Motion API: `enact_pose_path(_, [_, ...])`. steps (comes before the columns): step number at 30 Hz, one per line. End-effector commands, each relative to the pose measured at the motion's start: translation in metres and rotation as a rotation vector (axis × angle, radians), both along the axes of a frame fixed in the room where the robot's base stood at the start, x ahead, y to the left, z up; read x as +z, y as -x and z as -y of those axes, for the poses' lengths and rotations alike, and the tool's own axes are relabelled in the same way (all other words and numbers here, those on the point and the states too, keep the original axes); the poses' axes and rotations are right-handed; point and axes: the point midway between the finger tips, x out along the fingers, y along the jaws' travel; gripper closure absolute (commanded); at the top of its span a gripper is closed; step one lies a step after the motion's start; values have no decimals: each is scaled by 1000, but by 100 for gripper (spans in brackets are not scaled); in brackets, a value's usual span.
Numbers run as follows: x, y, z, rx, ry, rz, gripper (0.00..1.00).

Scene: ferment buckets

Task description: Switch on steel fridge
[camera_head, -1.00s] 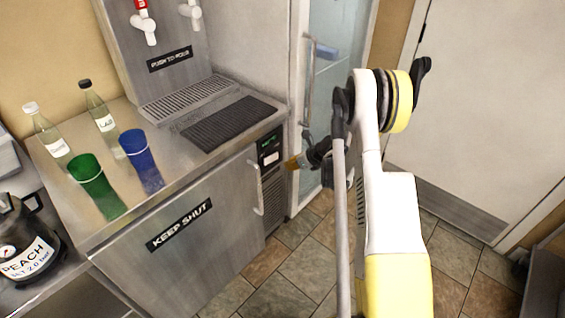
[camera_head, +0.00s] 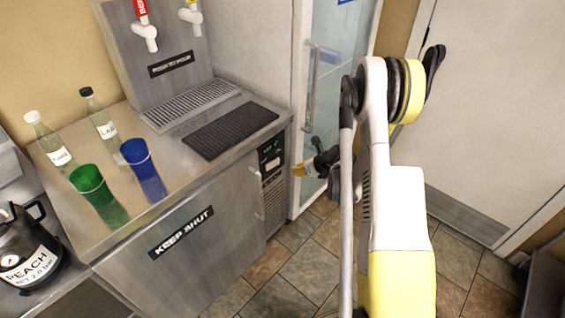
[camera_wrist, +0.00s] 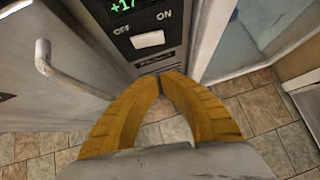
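The steel fridge (camera_head: 180,245) is a low unit under the counter, with a door labelled KEEP SHUT and a vertical handle; it also shows in the wrist view (camera_wrist: 45,100). Its dark control panel (camera_head: 271,152) is right of the door. In the wrist view the panel has a lit green display (camera_wrist: 122,5) reading about +17, cut off at the top. Below is a white rocker switch (camera_wrist: 149,39) between OFF and ON markings; its tilt is unclear. My gripper (camera_wrist: 160,79) has yellow fingers meeting at the tips, empty, below the switch. In the head view my gripper (camera_head: 297,171) is just right of the panel.
On the counter stand a green cup (camera_head: 96,190), a blue cup (camera_head: 143,166), two bottles and a tap tower (camera_head: 160,50). A glass-door cabinet (camera_head: 325,75) stands close right of the fridge. Tiled floor (camera_head: 300,275) is open in front.

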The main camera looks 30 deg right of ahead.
Motion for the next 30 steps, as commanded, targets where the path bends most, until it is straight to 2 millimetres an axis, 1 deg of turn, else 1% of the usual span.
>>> enact_pose_path(7, [-1, -1, 0, 0, 0, 0, 100])
enact_pose_path(11, [-8, -6, -1, 1, 0, 0, 100])
enact_pose_path(14, [-19, -16, -3, 4, 0, 1, 100])
enact_pose_path(21, [-57, -51, -11, 4, 1, 0, 100])
enact_pose_path(25, [-76, -70, -14, 4, 0, 1, 100])
enact_pose_path(30, [-75, -95, -19, 3, 1, 0, 100])
